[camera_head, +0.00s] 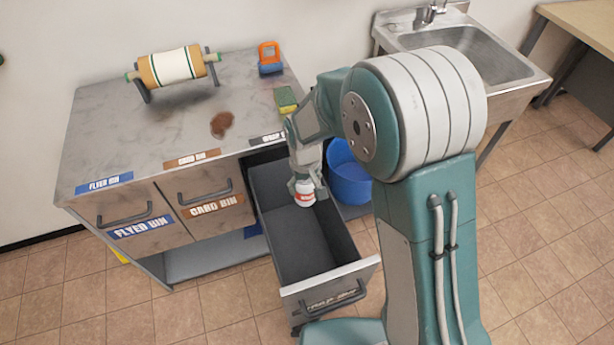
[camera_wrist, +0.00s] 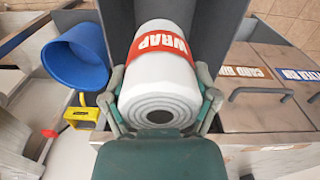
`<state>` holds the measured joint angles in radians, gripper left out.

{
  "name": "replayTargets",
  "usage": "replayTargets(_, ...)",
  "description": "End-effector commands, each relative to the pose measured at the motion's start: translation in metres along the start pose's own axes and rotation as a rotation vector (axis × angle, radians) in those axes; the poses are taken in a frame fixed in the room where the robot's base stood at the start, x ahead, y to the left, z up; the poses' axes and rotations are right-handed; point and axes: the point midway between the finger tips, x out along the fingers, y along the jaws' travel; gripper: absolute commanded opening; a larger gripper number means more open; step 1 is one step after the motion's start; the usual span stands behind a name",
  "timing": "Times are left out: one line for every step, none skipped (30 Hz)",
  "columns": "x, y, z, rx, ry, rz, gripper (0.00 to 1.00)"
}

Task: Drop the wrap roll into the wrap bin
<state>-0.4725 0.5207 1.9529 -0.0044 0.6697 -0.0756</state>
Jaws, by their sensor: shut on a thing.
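The wrap roll (camera_wrist: 158,80) is white with a red band reading "WRAP". My gripper (camera_wrist: 160,100) is shut on it, one finger on each side. In the head view the roll (camera_head: 305,194) hangs upright from my gripper (camera_head: 304,180), over the open drawer and within its outline. I cannot tell how far it is above the drawer floor. The wrap bin (camera_head: 318,240) is the pulled-out dark grey drawer; its front label is only partly readable. No other thing shows inside it.
The closed flyer bin (camera_head: 135,212) and card bin (camera_head: 209,191) are to the left. A blue bucket (camera_head: 350,178) stands right of the drawer. A rolling pin-like roll on a stand (camera_head: 172,66), an orange-blue object (camera_head: 270,57), a sponge (camera_head: 285,100) and a brown stain (camera_head: 221,124) are on the countertop.

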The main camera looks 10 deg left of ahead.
Motion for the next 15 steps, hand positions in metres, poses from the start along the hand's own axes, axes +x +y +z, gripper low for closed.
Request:
replayTargets(0.0051,0.0002,0.0004,0.000,-0.002,0.000,0.33)
replayTargets(0.0073,0.0005,0.0005,0.000,-0.001,-0.001,0.33)
replayTargets(0.0096,0.0006,0.0006,0.000,-0.001,-0.001,0.33)
replayTargets(0.0110,0.0007,0.0006,0.000,-0.001,-0.001,0.33)
replayTargets(0.0120,0.0010,0.0008,0.001,0.000,-0.001,0.33)
replayTargets(0.0128,0.0017,0.0012,0.001,0.001,-0.002,0.33)
replayTargets(0.0132,0.0022,0.0015,0.001,0.001,-0.002,0.33)
replayTargets(0.0135,0.0026,0.0017,0.002,0.002,-0.003,0.33)
replayTargets(0.0136,0.0030,0.0019,0.002,0.002,-0.003,0.33)
replayTargets(0.0135,0.0031,0.0020,0.002,0.002,-0.003,0.33)
replayTargets(0.0135,0.0032,0.0020,0.002,0.002,-0.003,0.33)
replayTargets(0.0134,0.0030,0.0018,0.002,0.002,-0.003,0.33)
replayTargets(0.0135,0.0027,0.0017,0.002,0.002,-0.003,0.33)
replayTargets(0.0136,0.0024,0.0014,0.001,0.002,-0.002,0.33)
replayTargets(0.0137,0.0019,0.0011,0.001,0.002,-0.002,0.91)
